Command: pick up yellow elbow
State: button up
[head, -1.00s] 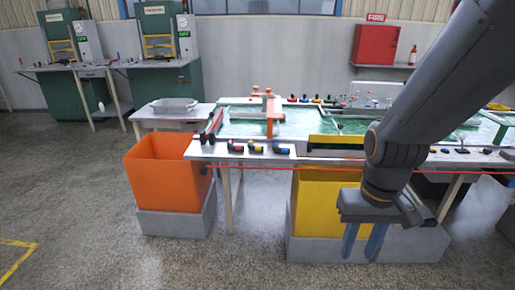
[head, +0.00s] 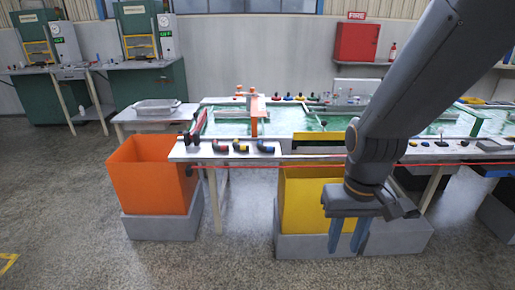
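Three small dark elbows with coloured bands lie in a row on the front left edge of the long table (head: 290,156). The middle one looks like the yellow elbow (head: 240,147); a red-banded elbow (head: 219,146) is on its left and a blue-banded elbow (head: 265,147) on its right. My gripper (head: 347,238) points down in front of the yellow bin, lower in the picture and to the right of these elbows. Its two blue fingers are apart with nothing visible between them.
An orange bin (head: 150,180) and a yellow bin (head: 303,205) stand on grey bases before the table. A red line (head: 265,165) runs along the table front. Another row of small coloured parts (head: 300,97) lies at the back. The floor at front left is clear.

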aim_at(236, 146)
jog(key=u, duration=0.6)
jog(key=i, duration=0.55)
jog(key=u, duration=1.05)
jog(key=i, duration=1.3)
jog(key=z, duration=1.05)
jog(key=i, duration=0.6)
jog(key=z, duration=0.65)
